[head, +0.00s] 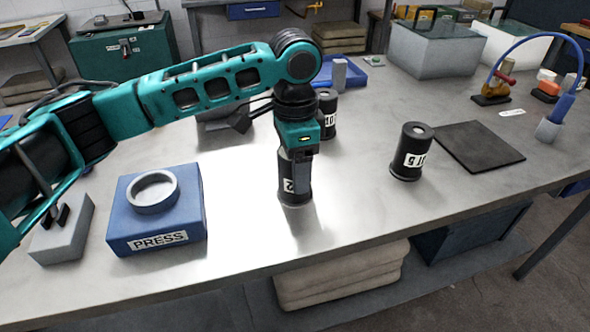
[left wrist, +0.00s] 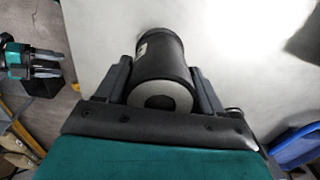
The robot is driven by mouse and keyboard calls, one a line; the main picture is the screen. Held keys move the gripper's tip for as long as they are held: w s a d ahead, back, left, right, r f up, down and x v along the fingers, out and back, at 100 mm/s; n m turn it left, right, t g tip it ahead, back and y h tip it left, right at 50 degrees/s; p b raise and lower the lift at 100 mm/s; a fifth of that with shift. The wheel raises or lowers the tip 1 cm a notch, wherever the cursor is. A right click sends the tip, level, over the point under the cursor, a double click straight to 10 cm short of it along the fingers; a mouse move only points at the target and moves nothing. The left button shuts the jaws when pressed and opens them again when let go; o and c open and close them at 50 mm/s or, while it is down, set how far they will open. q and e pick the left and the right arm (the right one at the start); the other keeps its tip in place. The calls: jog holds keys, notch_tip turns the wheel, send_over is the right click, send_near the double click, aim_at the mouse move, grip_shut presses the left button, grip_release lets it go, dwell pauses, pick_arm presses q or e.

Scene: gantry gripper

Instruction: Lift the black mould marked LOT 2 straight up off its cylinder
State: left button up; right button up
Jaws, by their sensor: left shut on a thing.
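The black mould (head: 285,185) stands upright on the bench, its white label partly covered by my gripper; a "2" shows. My left gripper (head: 297,165) points down from above and is shut on this mould. A teal and black part (left wrist: 32,62), perhaps my right gripper, shows small at the left.
A black mould marked 15 (head: 411,155) stands to the right, and another black mould (head: 327,115) close behind my gripper. A blue PRESS block (head: 155,225) sits at left. A dark mat (head: 478,146) lies at right. The bench front before the held mould is clear.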

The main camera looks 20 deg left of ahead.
pick_arm(q)
notch_tip(320, 180, up, 20)
jog(key=p, duration=0.3)
jog(key=shift+p, duration=0.35)
dwell(0.4)
